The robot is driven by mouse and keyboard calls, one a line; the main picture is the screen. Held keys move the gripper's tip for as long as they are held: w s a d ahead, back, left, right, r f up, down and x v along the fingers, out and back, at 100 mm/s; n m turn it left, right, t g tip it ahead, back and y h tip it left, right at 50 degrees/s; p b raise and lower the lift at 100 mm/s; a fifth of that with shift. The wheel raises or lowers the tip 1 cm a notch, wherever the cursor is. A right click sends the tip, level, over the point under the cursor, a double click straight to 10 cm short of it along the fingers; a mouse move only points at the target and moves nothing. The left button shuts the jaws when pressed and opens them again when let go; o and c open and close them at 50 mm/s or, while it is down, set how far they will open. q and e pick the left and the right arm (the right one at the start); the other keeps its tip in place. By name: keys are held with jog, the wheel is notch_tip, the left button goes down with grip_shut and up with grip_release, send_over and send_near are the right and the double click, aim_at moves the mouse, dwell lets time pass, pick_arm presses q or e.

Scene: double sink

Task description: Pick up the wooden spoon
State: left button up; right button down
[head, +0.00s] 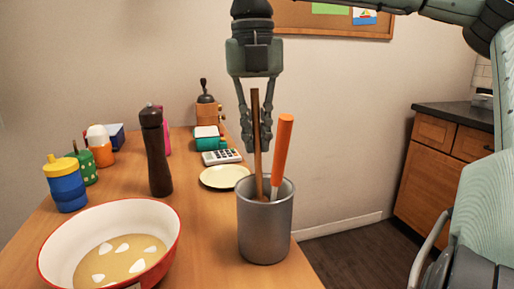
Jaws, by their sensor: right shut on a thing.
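The wooden spoon (256,107) stands nearly upright in a grey metal cup (265,228), its brown handle rising above the rim and its lower end hidden inside. My right gripper (258,147) points down from above, its two fingers on either side of the handle and shut on it. An orange-handled utensil (283,146) leans to the right in the same cup, close beside the fingers. My left gripper is not in view.
A red-rimmed bowl (168,230) stands at the front left. A dark pepper mill (155,155), a cream plate (224,176), a calculator (221,157) and colourful bottles (66,185) are behind. The table's right edge runs close beside the cup.

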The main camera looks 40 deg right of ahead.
notch_tip(320, 180, up, 16)
jog(key=shift+r, duration=0.2)
